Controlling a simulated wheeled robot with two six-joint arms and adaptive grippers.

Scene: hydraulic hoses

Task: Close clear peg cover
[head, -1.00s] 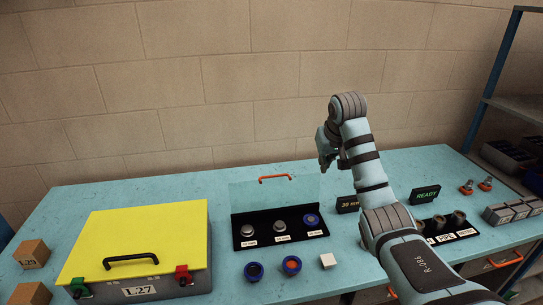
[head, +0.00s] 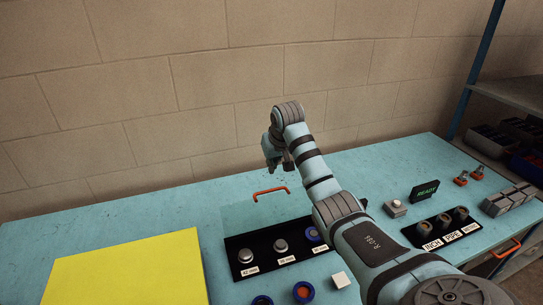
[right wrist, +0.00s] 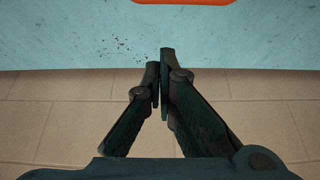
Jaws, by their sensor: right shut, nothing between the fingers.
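The clear peg cover (head: 240,215) stands raised at the back of the black peg tray (head: 234,243), its see-through panel faint against the blue bench. Its orange handle (head: 270,193) runs along the top edge. Pegs with round tops stand in the tray, one a grey peg (head: 280,246) and one with a blue ring (head: 313,234). My right gripper (head: 275,165) is shut and empty, pointing down above and beyond the handle in the head view. In the right wrist view its fingertips (right wrist: 160,58) meet, and the orange handle (right wrist: 185,2) shows at the top edge, apart from them.
A yellow-topped case (head: 130,275) lies at left. A READY sign (head: 425,191) and a labelled rack (head: 442,228) stand at right. The brick wall closes the back.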

